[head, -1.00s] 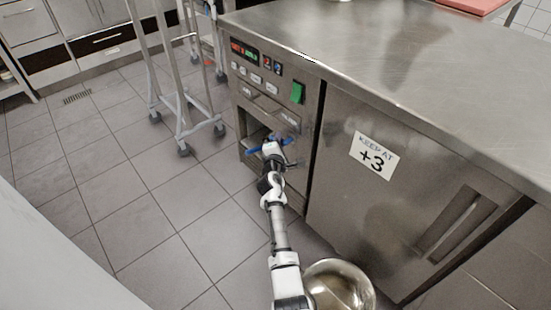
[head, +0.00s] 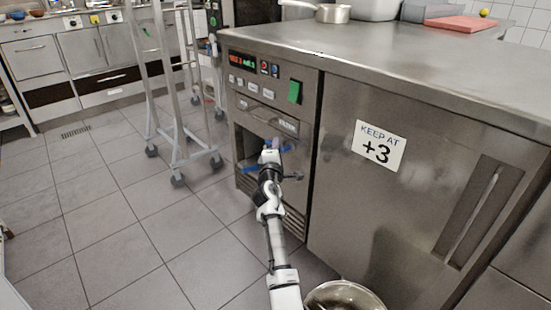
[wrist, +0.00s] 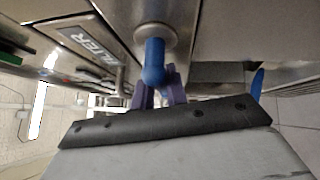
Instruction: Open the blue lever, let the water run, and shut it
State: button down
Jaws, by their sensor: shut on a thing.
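A blue lever (wrist: 154,62) on a round metal base juts from the steel front, beside a label that reads "FILTER", in the wrist view. My gripper (wrist: 158,88) has its two fingers closed at the lever's end. I cannot make out running water.
A steel counter (head: 400,65) runs above, with a cabinet door (head: 400,215) marked "KEEP AT +3". A metal pot (head: 345,297) stands on the floor beside my arm. A wheeled rack (head: 165,110) stands at the left. The tiled floor (head: 120,230) is clear.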

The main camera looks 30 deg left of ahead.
jog(key=shift+b, duration=0.35)
dwell(0.3)
jog(key=c, duration=1.7)
grip_release()
jog(key=shift+s, duration=0.1)
